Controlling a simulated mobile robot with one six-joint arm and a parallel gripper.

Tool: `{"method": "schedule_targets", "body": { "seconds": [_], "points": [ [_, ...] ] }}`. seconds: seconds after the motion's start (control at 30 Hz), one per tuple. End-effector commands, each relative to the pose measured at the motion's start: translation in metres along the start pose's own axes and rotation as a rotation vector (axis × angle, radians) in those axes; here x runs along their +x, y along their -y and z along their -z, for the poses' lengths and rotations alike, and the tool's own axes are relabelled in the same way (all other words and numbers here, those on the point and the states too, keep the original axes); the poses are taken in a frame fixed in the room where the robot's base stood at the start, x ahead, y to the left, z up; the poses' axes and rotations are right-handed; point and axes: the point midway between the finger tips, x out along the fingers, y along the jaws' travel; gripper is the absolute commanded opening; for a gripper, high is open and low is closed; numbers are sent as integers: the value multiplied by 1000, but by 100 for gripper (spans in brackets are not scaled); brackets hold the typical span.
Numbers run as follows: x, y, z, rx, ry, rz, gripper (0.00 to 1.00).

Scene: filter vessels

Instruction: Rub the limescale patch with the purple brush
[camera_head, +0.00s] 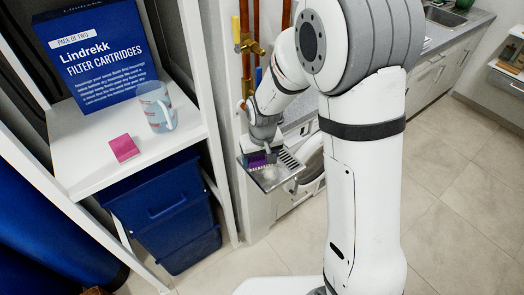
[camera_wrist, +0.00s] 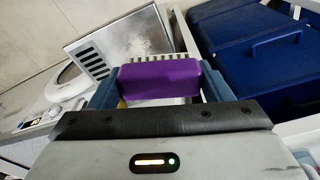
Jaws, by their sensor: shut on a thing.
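My gripper (camera_head: 262,150) is shut on the purple brush (camera_wrist: 160,80), which sits crosswise between the two blue-grey fingers in the wrist view. Pale bristles show along the brush's far edge. In the head view the brush (camera_head: 257,160) is at the upper left part of a metal tray (camera_head: 292,178) with dark slots. The tray also shows beyond the brush in the wrist view (camera_wrist: 125,38). A whitish patch, seemingly the limescale (camera_head: 268,174), lies on the tray just below the brush in the head view. I cannot tell whether the bristles touch the tray.
A white shelf (camera_head: 85,165) at left holds a blue filter cartridge box (camera_head: 98,50), a clear patterned mug (camera_head: 157,107) and a pink block (camera_head: 124,148). A blue bin (camera_head: 165,210) stands below. Copper pipes (camera_head: 257,20) rise behind my arm. Floor at right is clear.

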Motion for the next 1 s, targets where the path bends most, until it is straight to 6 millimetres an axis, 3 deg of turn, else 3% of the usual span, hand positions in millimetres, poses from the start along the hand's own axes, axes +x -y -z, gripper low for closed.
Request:
{"method": "schedule_targets", "body": {
  "seconds": [0.53,1.0],
  "points": [
    [51,-12,-7,26,2,-3,46],
    [57,-13,-7,29,0,-3,46]
  ]
}}
